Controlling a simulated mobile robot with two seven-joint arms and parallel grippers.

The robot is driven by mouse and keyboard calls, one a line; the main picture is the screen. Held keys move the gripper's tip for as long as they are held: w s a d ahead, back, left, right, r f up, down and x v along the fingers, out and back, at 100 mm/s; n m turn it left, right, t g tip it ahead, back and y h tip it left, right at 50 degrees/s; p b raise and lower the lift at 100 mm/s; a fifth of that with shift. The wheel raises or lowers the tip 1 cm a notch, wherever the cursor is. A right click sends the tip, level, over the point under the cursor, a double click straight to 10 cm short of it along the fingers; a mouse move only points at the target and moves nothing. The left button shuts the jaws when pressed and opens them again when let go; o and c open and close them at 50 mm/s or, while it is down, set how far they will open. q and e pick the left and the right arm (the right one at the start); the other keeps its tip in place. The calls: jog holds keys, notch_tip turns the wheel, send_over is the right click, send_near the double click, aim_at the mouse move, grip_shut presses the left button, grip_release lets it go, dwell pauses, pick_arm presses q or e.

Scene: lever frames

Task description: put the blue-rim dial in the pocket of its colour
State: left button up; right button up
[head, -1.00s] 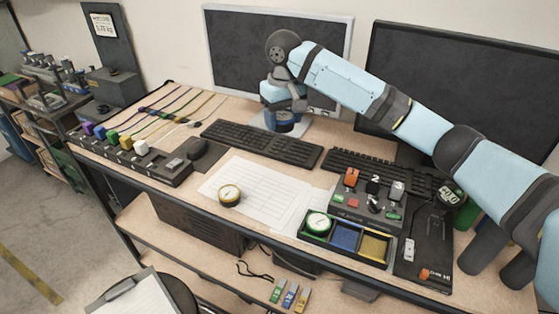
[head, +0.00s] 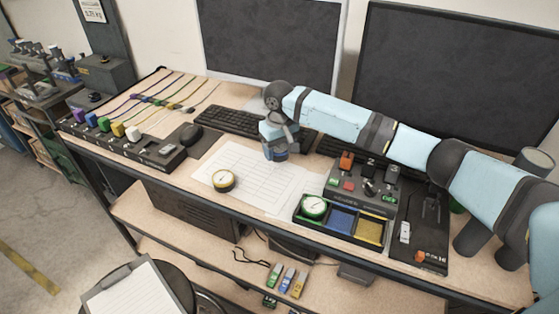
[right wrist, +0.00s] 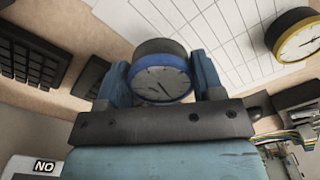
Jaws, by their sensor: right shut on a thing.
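My right gripper (head: 275,155) is shut on the blue-rim dial (right wrist: 162,76), whose white face and blue rim show between the fingers in the right wrist view. In the head view the gripper is over the back right part of the paper, and the dial is mostly hidden by the gripper there. The pocket tray (head: 327,228) stands at the desk's front, to the right and nearer than the gripper. Its blue pocket (head: 341,221) is empty, in the middle. A green-rim dial (head: 314,207) lies in the left pocket. The yellow pocket (head: 370,231) is empty. My left gripper is not in view.
A yellow-rim dial (head: 223,180) lies on the paper (head: 258,175); it also shows in the right wrist view (right wrist: 296,38). A control box (head: 352,187) with switches stands right behind the tray. Keyboards (head: 232,122) and monitors are at the back.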

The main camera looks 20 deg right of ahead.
aim_at(279, 169)
jog(key=shift+f, duration=2.25)
jog(key=o, duration=1)
jog(key=shift+f, duration=0.15)
